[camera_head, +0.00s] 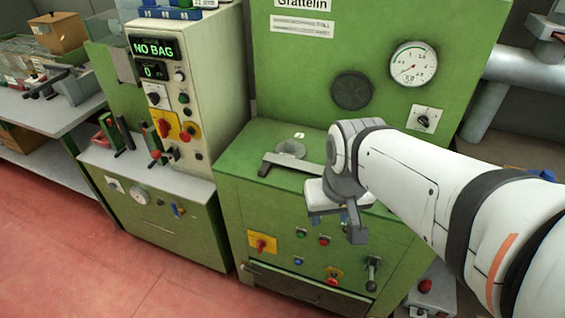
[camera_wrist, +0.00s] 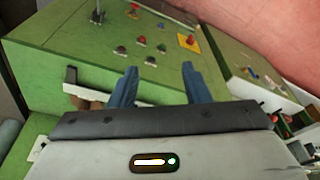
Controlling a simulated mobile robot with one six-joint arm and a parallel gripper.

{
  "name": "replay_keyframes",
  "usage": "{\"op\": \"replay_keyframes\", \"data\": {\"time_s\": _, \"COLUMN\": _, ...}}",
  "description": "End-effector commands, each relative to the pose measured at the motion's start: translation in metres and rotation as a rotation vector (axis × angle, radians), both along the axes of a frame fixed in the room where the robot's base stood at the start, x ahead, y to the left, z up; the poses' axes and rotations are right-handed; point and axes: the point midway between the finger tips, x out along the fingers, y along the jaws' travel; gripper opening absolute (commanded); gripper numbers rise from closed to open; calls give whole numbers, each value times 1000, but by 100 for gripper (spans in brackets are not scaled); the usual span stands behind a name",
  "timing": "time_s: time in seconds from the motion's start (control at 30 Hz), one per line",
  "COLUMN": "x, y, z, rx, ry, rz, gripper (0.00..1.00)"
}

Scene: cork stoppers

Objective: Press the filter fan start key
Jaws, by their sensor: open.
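The green machine (camera_head: 232,203) has a front panel with small push buttons: a green button (camera_head: 301,232), a red button (camera_head: 324,240) and a blue button (camera_head: 298,261). No label shows which one is the filter fan start key. My gripper (camera_head: 340,222) is above and in front of this panel, to the right of the buttons, touching none of them. In the wrist view the panel appears turned round, with several small buttons (camera_wrist: 141,40) beyond the fingers. The two blue fingers of my gripper (camera_wrist: 158,72) are apart with nothing between them.
A yellow-plated red switch (camera_head: 262,245) sits left of the buttons. A red knob (camera_head: 333,279) and a lever (camera_head: 373,272) sit lower right. A cream control cabinet (camera_head: 196,85) reading "NO BAG" stands left. The red floor (camera_head: 90,260) in front is clear.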

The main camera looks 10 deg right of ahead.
Motion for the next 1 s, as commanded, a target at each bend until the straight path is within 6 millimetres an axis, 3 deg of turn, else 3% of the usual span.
{"op": "replay_keyframes", "data": {"time_s": 0.5, "x": 0, "y": 0, "z": 0, "rx": 0, "ry": 0, "rz": 0, "gripper": 0}}
{"op": "replay_keyframes", "data": {"time_s": 1.0, "x": 0, "y": 0, "z": 0, "rx": 0, "ry": 0, "rz": 0, "gripper": 0}}
